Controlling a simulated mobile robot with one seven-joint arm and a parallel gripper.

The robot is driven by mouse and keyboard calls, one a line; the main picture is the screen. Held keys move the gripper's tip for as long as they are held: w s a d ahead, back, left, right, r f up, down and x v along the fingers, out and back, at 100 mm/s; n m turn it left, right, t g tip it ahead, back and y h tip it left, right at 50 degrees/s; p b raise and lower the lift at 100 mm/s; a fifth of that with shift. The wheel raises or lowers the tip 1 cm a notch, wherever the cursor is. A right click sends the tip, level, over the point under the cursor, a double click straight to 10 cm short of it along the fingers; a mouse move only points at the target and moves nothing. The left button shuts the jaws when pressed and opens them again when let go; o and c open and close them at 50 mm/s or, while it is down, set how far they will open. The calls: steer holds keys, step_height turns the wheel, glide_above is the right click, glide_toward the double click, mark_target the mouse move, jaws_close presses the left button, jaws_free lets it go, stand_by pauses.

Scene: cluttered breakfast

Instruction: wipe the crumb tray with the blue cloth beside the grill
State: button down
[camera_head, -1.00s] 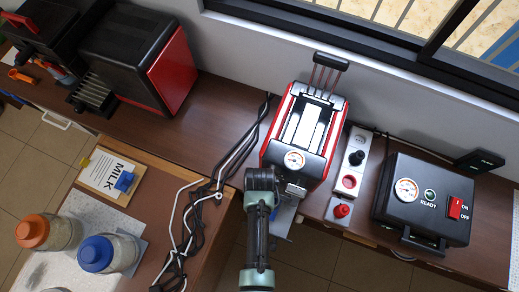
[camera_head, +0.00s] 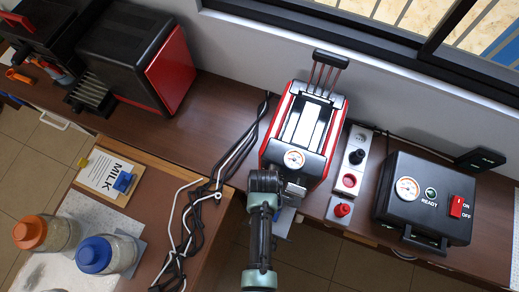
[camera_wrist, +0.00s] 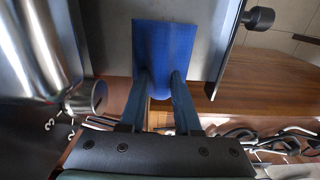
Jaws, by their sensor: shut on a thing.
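The blue cloth (camera_wrist: 164,48) shows in the wrist view as a flat blue piece against a grey metal surface. My gripper (camera_wrist: 162,80) is shut on the cloth's near edge, one finger on each side. The grey surface looks like the crumb tray (camera_wrist: 112,55); the cloth overlaps it, but I cannot tell whether they touch. In the head view the red and black grill (camera_head: 305,125) stands on the counter with a round dial in front. My arm reaches its front edge, and my fingers and most of the cloth are hidden there.
Black and white cables (camera_head: 205,190) lie left of the grill. A power strip (camera_head: 352,165) and a black box with a red switch (camera_head: 425,200) stand to the right. Jars (camera_head: 105,253) and a milk card (camera_head: 108,175) sit at the lower left.

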steer(key=shift+s+d+r, duration=0.1)
steer(key=shift+s+d, duration=0.2)
steer(key=shift+d, duration=0.6)
steer(key=shift+d, duration=0.15)
steer(key=shift+s+d, duration=0.15)
steer(key=shift+d, duration=0.25)
steer(key=shift+a+p, duration=0.15)
steer(key=shift+p, duration=0.15)
steer(key=shift+f, duration=0.25)
steer(key=shift+a, duration=0.15)
steer(key=shift+w+a+r, duration=0.1)
steer(key=shift+w+a, duration=0.15)
steer(key=shift+a, duration=0.45)
steer(key=shift+w+a, duration=0.2)
steer(key=shift+a, duration=0.45)
